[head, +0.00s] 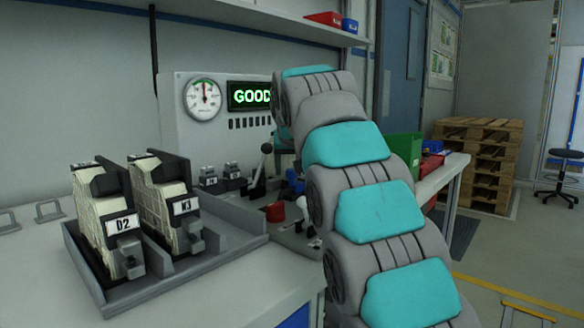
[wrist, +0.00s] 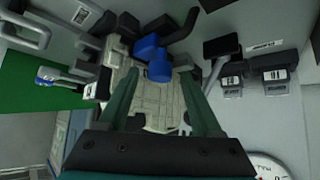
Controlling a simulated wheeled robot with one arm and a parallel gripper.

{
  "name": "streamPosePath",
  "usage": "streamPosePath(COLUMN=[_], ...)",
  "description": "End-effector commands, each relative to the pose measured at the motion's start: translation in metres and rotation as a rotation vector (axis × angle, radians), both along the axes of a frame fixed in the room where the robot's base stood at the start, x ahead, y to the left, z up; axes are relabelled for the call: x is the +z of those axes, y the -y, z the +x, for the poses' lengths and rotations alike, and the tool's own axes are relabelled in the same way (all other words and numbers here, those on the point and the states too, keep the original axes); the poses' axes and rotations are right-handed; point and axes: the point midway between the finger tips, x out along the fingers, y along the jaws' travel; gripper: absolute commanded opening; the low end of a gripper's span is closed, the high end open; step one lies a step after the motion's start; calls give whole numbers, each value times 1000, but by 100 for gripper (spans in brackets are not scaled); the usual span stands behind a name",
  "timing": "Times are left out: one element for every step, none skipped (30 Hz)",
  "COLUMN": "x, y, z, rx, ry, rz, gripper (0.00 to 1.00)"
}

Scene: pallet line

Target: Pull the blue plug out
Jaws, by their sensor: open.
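The blue plug (wrist: 153,60) shows in the wrist view, seated at a pale cream module (wrist: 148,108); how deep it sits cannot be told. My gripper (wrist: 159,78) is open, with its two green fingers apart on either side of the module's middle. The plug lies between and just beyond the fingertips, and I see no grip on it. In the head view my arm hides the gripper, and I cannot make out the plug for sure there.
A grey tray (head: 190,273) holds two cream modules, labelled D2 (head: 112,228) and N3 (head: 172,205). Behind stands a panel with a gauge (head: 203,99) and a display (head: 250,95) reading GOOD. A red knob (head: 275,211) and a black-topped lever (head: 262,168) stand near my arm.

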Motion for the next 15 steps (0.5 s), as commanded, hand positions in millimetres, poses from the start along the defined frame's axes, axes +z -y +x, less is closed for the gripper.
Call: streamPosePath(x=[0,0,0,0,0,0,0,0,0,0,0,0,0,0,0], y=[0,0,0,0,0,0,0,0,0,0,0,0,0,0,0], z=[0,0,0,0,0,0,0,0,0,0,0,0,0,0,0], rx=[0,0,0,0,0,0,0,0,0,0,0,0,0,0,0], ry=[1,1,1,1,1,1,1,1,1,1,1,1,1,1,1], rz=[0,0,0,0,0,0,0,0,0,0,0,0,0,0,0], gripper=[66,66,66,66,64,59,56,53,48,45,41,37,34,30,26])
